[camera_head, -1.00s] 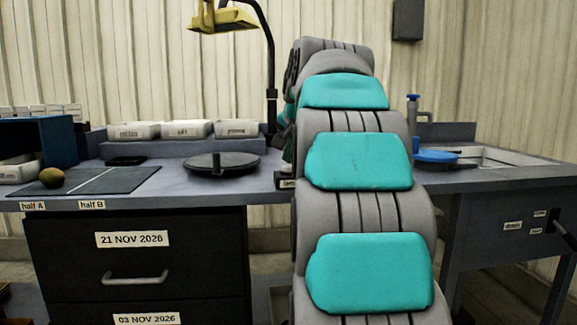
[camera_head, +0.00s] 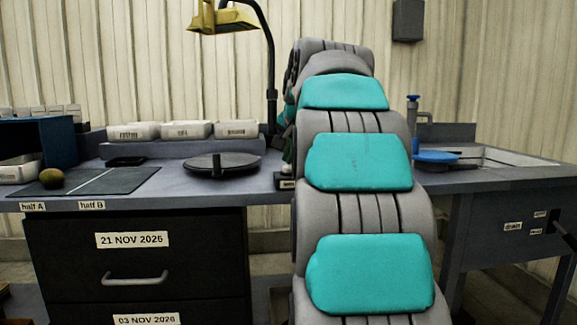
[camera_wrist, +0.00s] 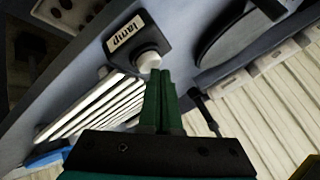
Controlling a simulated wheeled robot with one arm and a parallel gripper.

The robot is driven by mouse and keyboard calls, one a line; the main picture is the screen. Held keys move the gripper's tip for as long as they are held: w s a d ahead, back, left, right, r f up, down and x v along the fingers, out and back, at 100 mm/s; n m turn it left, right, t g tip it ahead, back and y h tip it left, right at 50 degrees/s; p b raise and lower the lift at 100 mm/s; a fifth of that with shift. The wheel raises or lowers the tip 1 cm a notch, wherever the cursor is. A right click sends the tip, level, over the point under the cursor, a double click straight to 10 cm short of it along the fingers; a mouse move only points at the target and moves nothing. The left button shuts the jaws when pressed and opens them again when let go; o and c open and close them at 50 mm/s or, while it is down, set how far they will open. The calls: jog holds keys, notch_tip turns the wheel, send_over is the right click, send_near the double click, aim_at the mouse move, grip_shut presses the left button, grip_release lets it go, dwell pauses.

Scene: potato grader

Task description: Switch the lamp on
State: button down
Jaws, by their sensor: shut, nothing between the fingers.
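The lamp (camera_head: 224,19) is a yellow head on a black curved arm at the back of the bench in the head view, and I cannot tell whether it is lit. In the wrist view a dark box labelled "lamp" (camera_wrist: 127,34) carries a round white button (camera_wrist: 149,61). My gripper (camera_wrist: 160,72) has green fingers, shut together and empty, with their tips at or very close to the button; I cannot tell whether they press it. In the head view my arm hides most of the gripper and much of the switch box (camera_head: 286,183).
A black turntable-like disc (camera_head: 222,163) lies left of my arm. White labelled trays (camera_head: 186,130) stand on the shelf behind it. A potato (camera_head: 52,178) rests on a dark mat (camera_head: 115,181) at the left. A blue dish (camera_head: 436,156) sits by the sink at right.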

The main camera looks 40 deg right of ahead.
aim_at(289, 167)
jog(key=shift+f, duration=0.15)
dwell(0.5)
jog(key=shift+f, duration=0.3)
dwell(0.3)
jog(key=shift+r, duration=0.35)
jog(key=shift+r+p, duration=0.1)
jog(key=shift+p, duration=0.2)
jog(key=shift+r+p, duration=2)
jog(key=shift+r, duration=1)
